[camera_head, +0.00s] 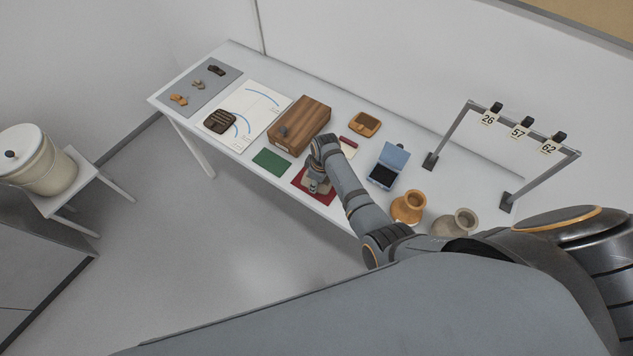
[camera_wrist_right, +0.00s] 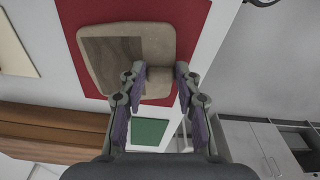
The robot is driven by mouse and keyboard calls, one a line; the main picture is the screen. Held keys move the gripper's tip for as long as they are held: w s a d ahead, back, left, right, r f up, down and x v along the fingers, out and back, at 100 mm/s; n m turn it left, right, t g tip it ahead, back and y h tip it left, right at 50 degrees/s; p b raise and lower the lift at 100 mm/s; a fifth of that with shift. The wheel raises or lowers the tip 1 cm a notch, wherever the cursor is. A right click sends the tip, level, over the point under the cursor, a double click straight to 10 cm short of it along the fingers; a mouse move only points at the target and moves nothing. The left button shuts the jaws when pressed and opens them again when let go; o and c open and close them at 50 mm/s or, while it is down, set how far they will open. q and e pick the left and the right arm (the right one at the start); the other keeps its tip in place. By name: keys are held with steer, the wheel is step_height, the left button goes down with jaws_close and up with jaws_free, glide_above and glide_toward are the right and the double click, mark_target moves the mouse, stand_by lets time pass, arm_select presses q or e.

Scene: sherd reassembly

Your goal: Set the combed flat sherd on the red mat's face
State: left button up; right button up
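A tan flat sherd (camera_wrist_right: 98,67) with rounded corners and a darker brown patch lies over the red mat (camera_wrist_right: 201,12) in the right wrist view. I cannot make out comb lines on it, nor whether it touches the mat. My right gripper (camera_wrist_right: 159,76) has its fingers on both sides of a raised tan part of this sherd and appears shut on it. In the head view my right gripper (camera_head: 318,184) is low over the red mat (camera_head: 301,180) and hides most of the sherd. My left gripper is not in view.
A green mat (camera_head: 272,162) and a wooden box (camera_head: 311,115) are left of the red mat. A dark ridged piece (camera_head: 219,121) lies on white paper (camera_head: 252,93). A blue open case (camera_head: 394,156), an orange jar (camera_head: 408,207) and a grey jar (camera_head: 458,222) stand to the right.

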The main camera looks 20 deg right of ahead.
steer(key=o, duration=0.3)
steer(key=shift+r, duration=0.1)
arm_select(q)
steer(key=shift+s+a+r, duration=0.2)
arm_select(e)
step_height(320, 180, up, 12)
steer(key=s+d, duration=0.1)
stand_by(0.4)
